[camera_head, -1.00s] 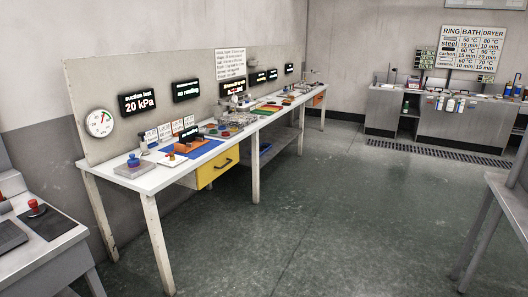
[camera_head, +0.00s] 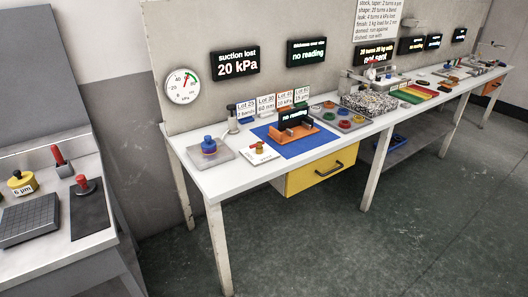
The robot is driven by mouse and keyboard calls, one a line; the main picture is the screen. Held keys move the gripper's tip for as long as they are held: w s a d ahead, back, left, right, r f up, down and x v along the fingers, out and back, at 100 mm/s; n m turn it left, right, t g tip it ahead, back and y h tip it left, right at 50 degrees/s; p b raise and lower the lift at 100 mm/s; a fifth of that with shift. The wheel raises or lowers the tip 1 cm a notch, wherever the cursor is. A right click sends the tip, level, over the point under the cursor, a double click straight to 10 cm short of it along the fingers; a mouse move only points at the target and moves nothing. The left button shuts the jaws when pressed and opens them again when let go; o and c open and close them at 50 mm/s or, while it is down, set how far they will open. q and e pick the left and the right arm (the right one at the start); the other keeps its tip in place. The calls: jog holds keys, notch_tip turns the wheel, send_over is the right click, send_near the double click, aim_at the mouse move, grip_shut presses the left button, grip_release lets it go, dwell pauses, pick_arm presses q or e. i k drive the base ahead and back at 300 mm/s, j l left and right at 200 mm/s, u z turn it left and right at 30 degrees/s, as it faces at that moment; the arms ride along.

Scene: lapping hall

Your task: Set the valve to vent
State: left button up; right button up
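A small white plate (camera_head: 260,153) with a brass-coloured fitting and a red part lies near the front edge of the long white bench, left of the blue mat. It looks like the valve, but it is too small to read its setting or any marks. Left of it, a blue knobbed piece (camera_head: 209,145) stands on a grey plate. A round gauge (camera_head: 183,86) with a red and green scale hangs on the wall panel behind. Beside it a dark display (camera_head: 235,64) reads "suction lost 20 kPa". Neither of my grippers shows in the head view.
The blue mat (camera_head: 292,149) holds an orange fixture (camera_head: 296,136). A yellow drawer (camera_head: 320,171) hangs under the bench (camera_head: 219,180). A grey side table (camera_head: 110,233) with red-handled tools stands at left. The floor in front is clear.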

aim_at(258, 144)
jog(key=i+l+u, duration=0.4)
jog(key=i+l, duration=0.2)
jog(key=i+l+u, duration=0.2)
jog(key=l, duration=0.3)
jog(key=i+l+u, duration=0.2)
jog(key=l, duration=0.25)
jog(key=i, duration=0.05)
